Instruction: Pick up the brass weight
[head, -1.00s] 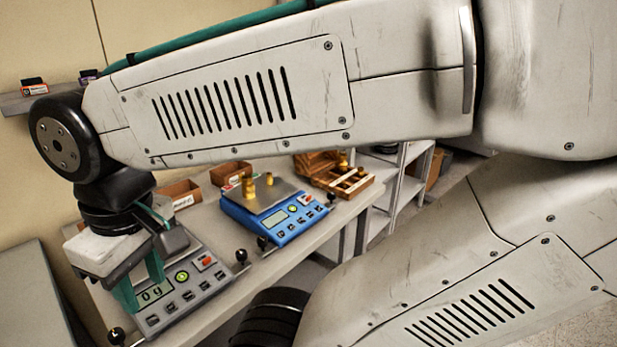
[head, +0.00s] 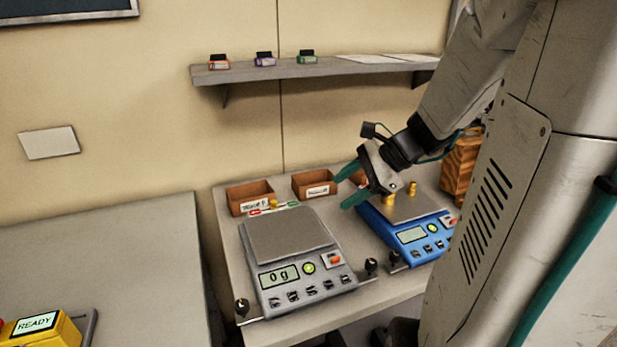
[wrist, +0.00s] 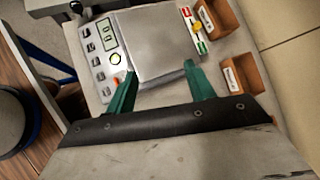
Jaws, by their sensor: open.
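A small brass weight (head: 274,203) stands on the table behind the grey scale (head: 290,236), by a red-and-green strip. It also shows in the wrist view (wrist: 197,27), near the grey scale's plate. Two more brass weights stand on the blue scale's plate, a nearer one (head: 389,201) and a farther one (head: 412,188). My gripper (head: 347,187) is open and empty, with green fingers pointing left, between the grey scale and the blue scale (head: 418,236). In the wrist view my gripper (wrist: 159,72) has its fingers apart, with the grey scale beyond them.
A wall shelf (head: 300,72) holds small boxes. The grey scale's plate is empty and its display reads 0 g.

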